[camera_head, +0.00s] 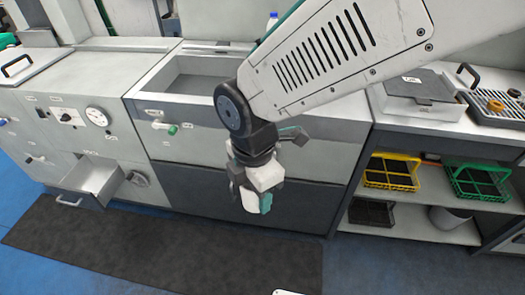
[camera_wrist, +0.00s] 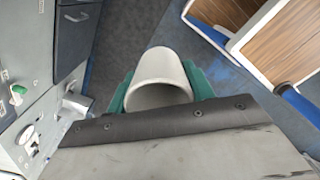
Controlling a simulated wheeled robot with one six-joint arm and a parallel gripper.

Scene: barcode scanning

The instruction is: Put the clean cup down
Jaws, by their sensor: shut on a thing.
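My gripper (camera_head: 258,198) hangs in the air in front of the sink counter, pointing down over the dark mat. It is shut on a plain white cup (camera_wrist: 160,75). In the wrist view the cup lies between the two green fingers of my gripper (camera_wrist: 162,92), its open mouth towards the camera. In the head view only a white part of the cup (camera_head: 248,200) shows beside a green fingertip. The cup touches no surface that I can see. Its inside is only partly visible.
A sink basin (camera_head: 200,78) is set in the counter behind my arm. A pulled-out drawer (camera_head: 92,180) juts out at the left. Yellow (camera_head: 392,171) and green (camera_head: 478,181) crates sit on the right shelf. A dark mat (camera_head: 170,245) covers the floor in front.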

